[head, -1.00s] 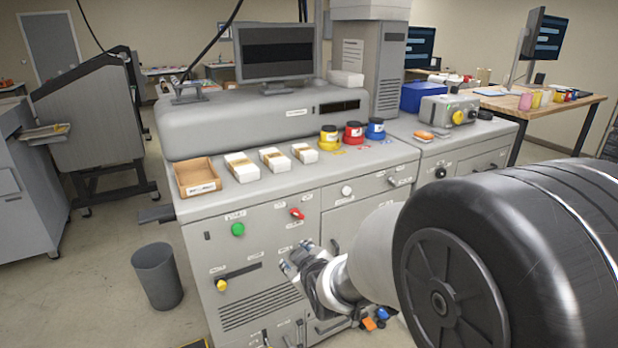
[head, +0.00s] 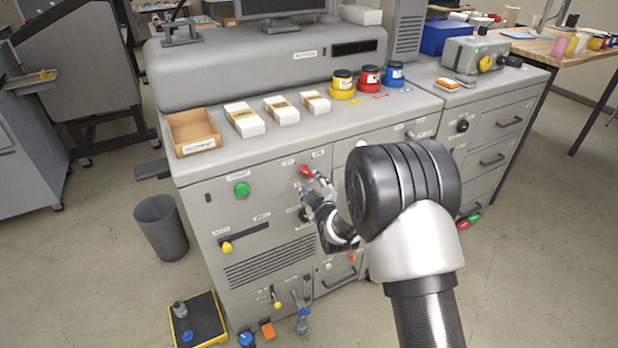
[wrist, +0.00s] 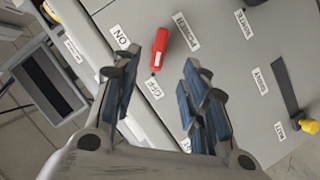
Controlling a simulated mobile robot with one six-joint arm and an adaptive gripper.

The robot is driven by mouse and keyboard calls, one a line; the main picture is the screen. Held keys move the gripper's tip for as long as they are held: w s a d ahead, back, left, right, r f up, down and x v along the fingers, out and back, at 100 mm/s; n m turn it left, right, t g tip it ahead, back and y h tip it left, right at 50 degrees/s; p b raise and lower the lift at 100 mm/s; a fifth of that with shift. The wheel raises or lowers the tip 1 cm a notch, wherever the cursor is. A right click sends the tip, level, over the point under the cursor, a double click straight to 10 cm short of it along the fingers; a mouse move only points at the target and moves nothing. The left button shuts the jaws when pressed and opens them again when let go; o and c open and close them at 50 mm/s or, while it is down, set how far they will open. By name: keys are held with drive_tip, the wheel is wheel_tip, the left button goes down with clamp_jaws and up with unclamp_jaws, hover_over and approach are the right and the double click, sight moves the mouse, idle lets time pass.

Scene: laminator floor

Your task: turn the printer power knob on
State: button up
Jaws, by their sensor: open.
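The red printer power knob (head: 306,171) is on the upper front panel of the grey machine. In the wrist view the knob (wrist: 160,50) is a narrow red bar, with an ON label (wrist: 121,36) to its left and an OFF label (wrist: 154,88) below its lower end. That lower end lies close to the OFF label. My gripper (head: 313,185) is just in front of and slightly below the knob. In the wrist view my gripper (wrist: 161,62) is open, its blue-padded fingers on either side of the knob's line; contact cannot be told.
A green button (head: 242,189) and a yellow knob (head: 226,247) are left on the same panel. A wooden tray (head: 194,133) and white boxes stand on top. A grey bin (head: 161,228) and a black-and-yellow mat (head: 198,320) are on the floor.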

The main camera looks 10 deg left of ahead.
sight(308, 173)
drive_tip(key=b+x, duration=0.1)
drive_tip(key=x, duration=0.8)
drive_tip(key=shift+b, duration=0.4)
clamp_jaws()
